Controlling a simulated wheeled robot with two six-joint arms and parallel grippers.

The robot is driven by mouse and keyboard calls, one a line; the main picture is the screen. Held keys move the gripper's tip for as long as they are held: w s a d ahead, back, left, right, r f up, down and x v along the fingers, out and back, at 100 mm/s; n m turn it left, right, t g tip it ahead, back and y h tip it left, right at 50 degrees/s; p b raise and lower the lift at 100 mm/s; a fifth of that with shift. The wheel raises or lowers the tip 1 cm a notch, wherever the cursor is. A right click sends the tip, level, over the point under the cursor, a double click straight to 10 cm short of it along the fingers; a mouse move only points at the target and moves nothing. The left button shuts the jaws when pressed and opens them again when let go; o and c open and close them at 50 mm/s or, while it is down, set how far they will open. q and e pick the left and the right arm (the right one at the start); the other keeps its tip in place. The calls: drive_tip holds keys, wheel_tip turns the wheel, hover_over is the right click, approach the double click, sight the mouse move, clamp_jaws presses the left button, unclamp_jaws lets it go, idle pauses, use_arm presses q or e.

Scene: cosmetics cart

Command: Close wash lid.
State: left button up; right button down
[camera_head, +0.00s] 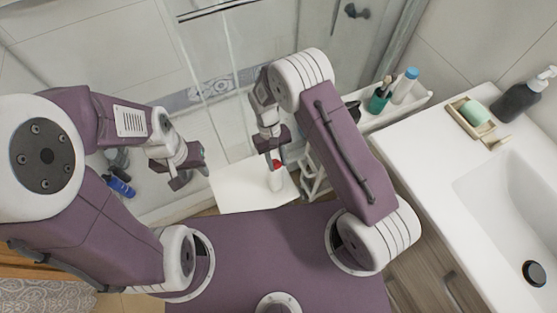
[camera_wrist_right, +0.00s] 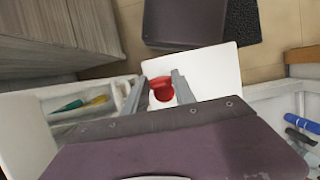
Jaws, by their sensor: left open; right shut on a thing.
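The wash is a small white bottle (camera_head: 276,181) with a red lid (camera_head: 276,164), standing upright on a white board in the head view. My right gripper (camera_head: 272,155) is over it, shut on the red lid. The right wrist view shows the red lid (camera_wrist_right: 162,92) between the two grey fingers of this gripper (camera_wrist_right: 161,82); the bottle body is hard to make out there. Whether the lid is fully down on the bottle cannot be told. My left gripper (camera_head: 193,166) is open and empty, left of the board and apart from the bottle.
The white board (camera_head: 232,190) has bare room left of the bottle. A shelf at the right holds a green cup (camera_head: 378,102) and a blue-capped bottle (camera_head: 404,88). A sink counter (camera_head: 425,150) stands further right. Blue bottles (camera_head: 120,187) lie at the left.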

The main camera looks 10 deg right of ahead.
drive_tip(key=shift+w+a+f+g+h+b, duration=0.1)
drive_tip(key=shift+w+f+g+h+b, duration=0.2)
drive_tip(key=shift+g+b, duration=0.6)
drive_tip(key=shift+w+r+g+b, duration=0.1)
drive_tip(key=shift+w+g+b, duration=0.05)
drive_tip(key=shift+g+b, duration=0.5)
drive_tip(key=c, duration=1)
unclamp_jaws()
drive_tip(key=shift+c, duration=0.2)
drive_tip(key=shift+r, duration=0.1)
